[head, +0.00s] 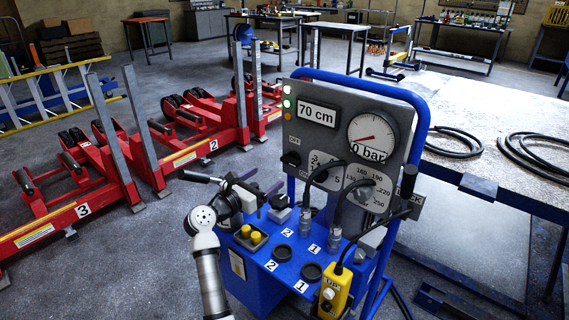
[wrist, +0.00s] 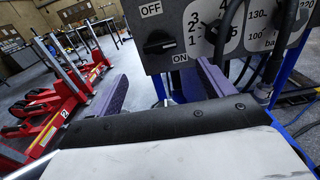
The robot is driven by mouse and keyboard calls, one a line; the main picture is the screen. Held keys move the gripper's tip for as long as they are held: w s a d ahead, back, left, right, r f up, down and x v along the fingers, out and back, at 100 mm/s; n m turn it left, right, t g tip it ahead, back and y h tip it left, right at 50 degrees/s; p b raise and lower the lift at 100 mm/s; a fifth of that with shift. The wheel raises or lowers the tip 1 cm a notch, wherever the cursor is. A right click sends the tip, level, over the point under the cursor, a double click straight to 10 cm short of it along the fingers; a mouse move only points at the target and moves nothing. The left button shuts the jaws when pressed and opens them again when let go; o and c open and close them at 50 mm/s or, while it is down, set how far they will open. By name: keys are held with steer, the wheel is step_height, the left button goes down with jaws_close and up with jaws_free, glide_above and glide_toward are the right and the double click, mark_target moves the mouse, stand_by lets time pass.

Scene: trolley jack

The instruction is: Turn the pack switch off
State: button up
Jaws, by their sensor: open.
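The pack switch (head: 291,159) is a black rotary knob on the left of the grey control panel (head: 340,105). It also shows in the wrist view (wrist: 160,42), with OFF printed above it and ON below. Its handle lies roughly sideways there; its exact setting is hard to tell. My gripper (head: 262,182) is in front of and below the switch in the head view. In the wrist view its two purple-grey fingers (wrist: 160,72) are spread wide, with nothing between them. The knob shows beyond the gap, apart from the fingers.
The panel also has a 70 cm display (head: 317,112), a gauge (head: 371,136) marked 0 bar and other selector knobs with dark cables. A yellow pendant (head: 334,291) hangs at the blue trolley's front. Red jacks (head: 75,190) stand left. A bench with coiled hoses (head: 535,155) is right.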

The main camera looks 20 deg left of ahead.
mark_target(288, 163)
steer(key=p+x, duration=0.1)
steer(key=x, duration=0.9)
steer(key=shift+w, duration=0.15)
steer(key=c, duration=1)
